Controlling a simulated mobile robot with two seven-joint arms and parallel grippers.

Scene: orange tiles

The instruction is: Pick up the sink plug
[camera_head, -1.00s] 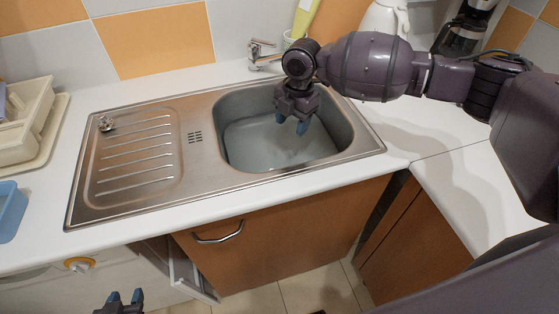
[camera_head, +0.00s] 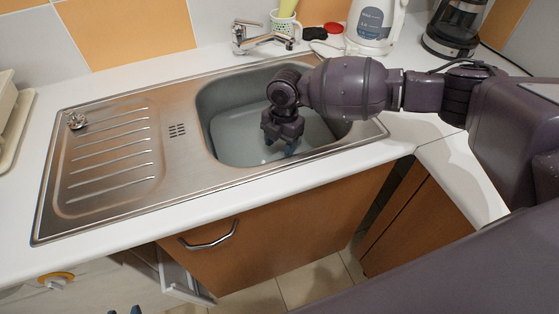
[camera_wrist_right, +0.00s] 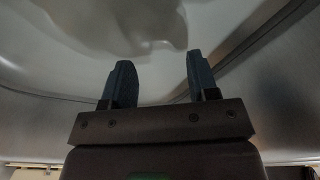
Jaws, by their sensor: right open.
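No sink plug shows clearly in the basin; the bottom is blurred in the right wrist view and partly behind my right gripper in the head view. A small round metal piece (camera_head: 77,121) sits at the drainboard's far left corner; I cannot tell whether it is the plug. My right gripper (camera_head: 282,140) points down inside the sink basin (camera_head: 228,135), which seems to hold water. In the right wrist view its fingers (camera_wrist_right: 160,78) are apart with nothing seen between them. Only the fingertips of my left gripper (camera_head: 124,310) show at the bottom edge, apart and empty, low before the cabinet.
The basin's metal walls surround my right gripper. The faucet (camera_head: 262,40) stands behind the basin, with a cup (camera_head: 285,24), a kettle (camera_head: 374,25) and a coffee maker (camera_head: 452,28) further right. The ribbed drainboard (camera_head: 110,160) is otherwise clear.

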